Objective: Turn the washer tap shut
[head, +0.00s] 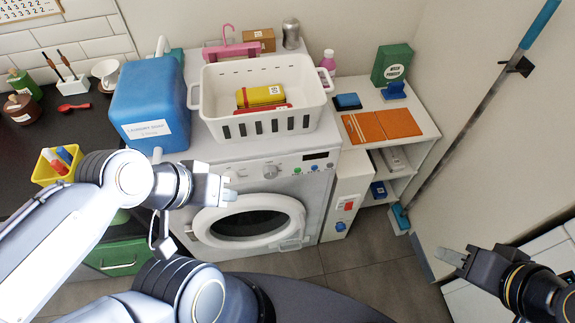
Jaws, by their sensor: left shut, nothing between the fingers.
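A small blue knob (340,226), which looks like the washer tap, sits low on a narrow white panel (345,185) just right of the washing machine (265,160). The knob's exact turn is too small to tell. My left gripper (231,187) is shut and empty in front of the washer's upper front, left of its dial and well left of the knob. My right gripper (443,254) is at the lower right, apart from the knob and touching nothing visible; its finger gap is unclear.
A white basket (262,128) and blue laundry box (150,105) stand on top. The round door (250,222) is below my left gripper. A white shelf (410,140) with orange mats stands right of the panel. A blue-handled pole (480,110) leans at the right wall. Floor before the knob is clear.

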